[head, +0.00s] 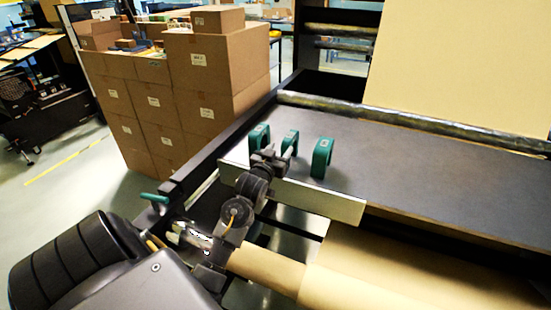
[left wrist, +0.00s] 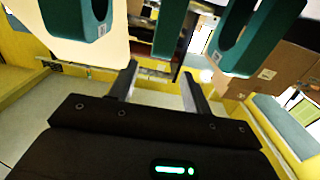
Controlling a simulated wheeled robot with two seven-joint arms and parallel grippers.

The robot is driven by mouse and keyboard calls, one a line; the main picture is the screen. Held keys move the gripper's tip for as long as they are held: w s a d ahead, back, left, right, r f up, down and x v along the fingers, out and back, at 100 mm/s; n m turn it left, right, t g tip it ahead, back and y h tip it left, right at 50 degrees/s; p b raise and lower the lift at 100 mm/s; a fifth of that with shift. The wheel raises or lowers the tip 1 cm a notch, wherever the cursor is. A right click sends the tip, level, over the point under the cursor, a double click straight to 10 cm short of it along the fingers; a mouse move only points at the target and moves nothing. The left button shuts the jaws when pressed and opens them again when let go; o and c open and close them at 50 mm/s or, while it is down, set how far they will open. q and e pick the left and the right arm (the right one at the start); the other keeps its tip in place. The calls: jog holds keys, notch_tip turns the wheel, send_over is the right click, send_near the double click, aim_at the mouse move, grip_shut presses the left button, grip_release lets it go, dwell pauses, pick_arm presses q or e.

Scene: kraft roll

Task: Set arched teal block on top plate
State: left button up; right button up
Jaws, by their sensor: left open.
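Three arched teal blocks stand upright in a row on the dark top plate (head: 420,170): a left one (head: 258,136), a middle one (head: 290,137) and a right one (head: 321,157). My left gripper (head: 273,156) is open and close to the near side of the middle block, partly covering its lower part. In the left wrist view the open fingers (left wrist: 160,70) point toward the middle block (left wrist: 171,28), which lines up between them. Another block shows at upper left (left wrist: 76,15) and another at upper right (left wrist: 245,35). I cannot tell whether the fingers touch anything. My right gripper is out of view.
A pale metal strip (head: 320,202) runs along the plate's near edge. A kraft roll (head: 370,275) lies below it. A dark roller (head: 400,121) crosses behind the blocks. Stacked cardboard boxes (head: 215,70) stand at back left. The plate is clear right of the blocks.

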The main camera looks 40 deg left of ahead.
pick_arm(q)
jog(key=v, duration=0.3)
jog(key=shift+s, duration=0.15)
jog(key=shift+r, duration=0.1)
dwell(0.4)
